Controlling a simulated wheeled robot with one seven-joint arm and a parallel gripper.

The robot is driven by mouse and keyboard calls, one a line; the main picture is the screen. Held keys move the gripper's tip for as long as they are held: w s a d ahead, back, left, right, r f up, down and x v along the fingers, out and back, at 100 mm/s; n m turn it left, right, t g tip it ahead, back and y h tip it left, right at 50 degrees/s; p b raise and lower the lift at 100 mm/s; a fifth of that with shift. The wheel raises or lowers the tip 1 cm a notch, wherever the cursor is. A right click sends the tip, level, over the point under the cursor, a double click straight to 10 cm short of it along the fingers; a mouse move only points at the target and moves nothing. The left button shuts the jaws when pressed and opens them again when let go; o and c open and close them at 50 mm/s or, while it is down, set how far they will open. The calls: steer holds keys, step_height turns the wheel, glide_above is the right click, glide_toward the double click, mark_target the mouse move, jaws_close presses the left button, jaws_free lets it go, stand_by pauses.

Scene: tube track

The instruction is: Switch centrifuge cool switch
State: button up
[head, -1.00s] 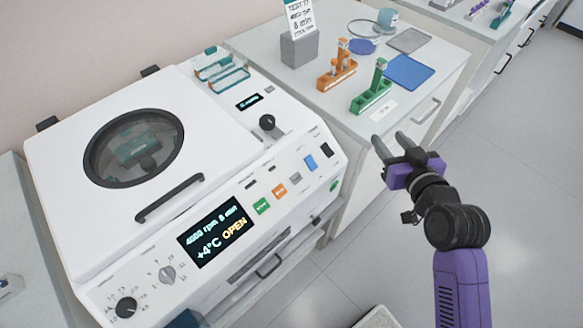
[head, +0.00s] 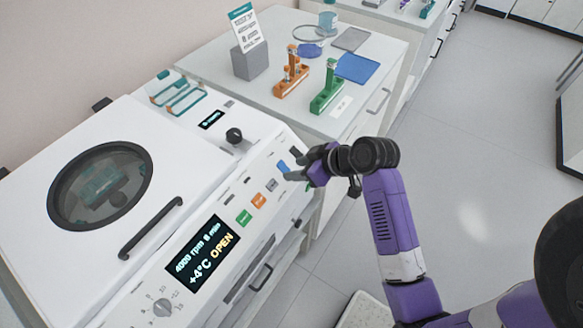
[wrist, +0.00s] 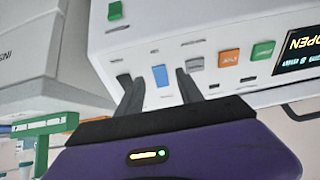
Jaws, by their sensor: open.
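The white centrifuge (head: 75,250) stands at the left with its round-windowed lid down. Its display (head: 203,252) reads 4000 rpm, 8 min, +4°C and OPEN. A row of coloured controls runs along the sloped panel, including a blue switch (head: 283,166), whose label I cannot read. My gripper (head: 289,163) is at the panel's right end, by this switch. In the wrist view, my gripper (wrist: 159,88) is open and empty, and the blue switch (wrist: 160,75) shows between its two dark fingertips. I cannot tell whether they touch the panel.
Beside the blue switch are a grey button (wrist: 196,64), an orange button (wrist: 229,57) and a green button (wrist: 262,50). The bench behind holds an orange rack (head: 291,78), a green rack (head: 327,92) and a sign on a grey block (head: 250,62). The floor at right is clear.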

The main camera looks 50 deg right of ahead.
mark_target(284, 168)
steer(key=shift+x, duration=1.3)
jaws_close()
steer(key=shift+r+p, duration=0.3)
steer(key=shift+p, duration=0.5)
steer(key=p, duration=0.1)
steer(key=g+p, duration=0.1)
steer(key=shift+w+r+p, duration=0.15)
steer(key=shift+r+p, duration=0.1)
steer(key=shift+p, duration=0.05)
steer(key=shift+w+g+p, duration=0.1)
steer(key=shift+g+p, duration=0.5)
steer(key=shift+p, duration=0.3)
steer(key=shift+f+g+p, duration=0.15)
steer(key=shift+g+p, duration=0.25)
steer(key=shift+p, duration=0.05)
